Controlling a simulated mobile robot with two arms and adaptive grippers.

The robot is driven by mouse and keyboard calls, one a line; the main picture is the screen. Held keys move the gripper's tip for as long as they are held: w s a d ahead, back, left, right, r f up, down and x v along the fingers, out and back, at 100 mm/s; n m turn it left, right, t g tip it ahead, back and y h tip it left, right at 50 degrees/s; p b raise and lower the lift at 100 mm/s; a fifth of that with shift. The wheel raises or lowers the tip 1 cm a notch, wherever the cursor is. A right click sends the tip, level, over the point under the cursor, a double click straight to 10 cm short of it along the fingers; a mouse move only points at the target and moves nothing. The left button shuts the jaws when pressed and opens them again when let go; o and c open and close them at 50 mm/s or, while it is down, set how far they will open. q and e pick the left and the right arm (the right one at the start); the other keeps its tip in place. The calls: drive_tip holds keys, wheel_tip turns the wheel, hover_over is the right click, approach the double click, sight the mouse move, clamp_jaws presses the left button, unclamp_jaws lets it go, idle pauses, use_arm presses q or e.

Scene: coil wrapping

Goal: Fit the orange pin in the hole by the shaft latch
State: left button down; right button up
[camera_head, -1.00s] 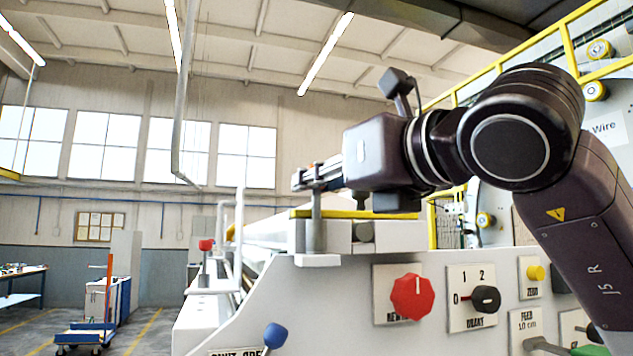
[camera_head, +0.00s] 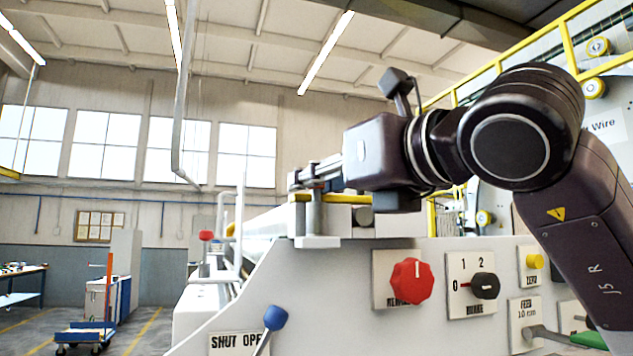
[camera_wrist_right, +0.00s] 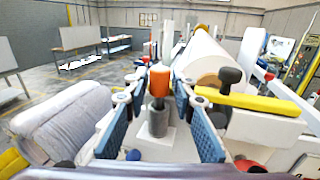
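The orange pin (camera_wrist_right: 158,82) stands upright over a grey cylinder (camera_wrist_right: 156,117) on a white block in the right wrist view. My right gripper (camera_wrist_right: 160,88) is open, with one blue-padded finger on each side of the pin and a gap on both sides. In the head view my right gripper (camera_head: 302,178) hovers just over the grey cylinder (camera_head: 314,217). Its fingers hide most of the pin there. The yellow latch bar (camera_wrist_right: 255,102) with a black knob (camera_wrist_right: 230,76) lies right of the pin. I cannot make out a free hole beside it. My left gripper is not in view.
The machine's front panel carries a red knob (camera_head: 411,281), a black switch (camera_head: 485,286) and a yellow button (camera_head: 535,261). A blue-tipped lever (camera_head: 275,318) stands lower left. A large white roll (camera_wrist_right: 205,58) lies behind the latch.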

drive_tip(key=shift+o, duration=1)
drive_tip(key=shift+s+d, duration=0.1)
drive_tip(key=shift+s, duration=0.05)
drive_tip(key=v, duration=1.1)
drive_tip(key=shift+s+d, duration=0.2)
drive_tip(key=shift+s, duration=0.1)
drive_tip(key=shift+f, duration=0.1)
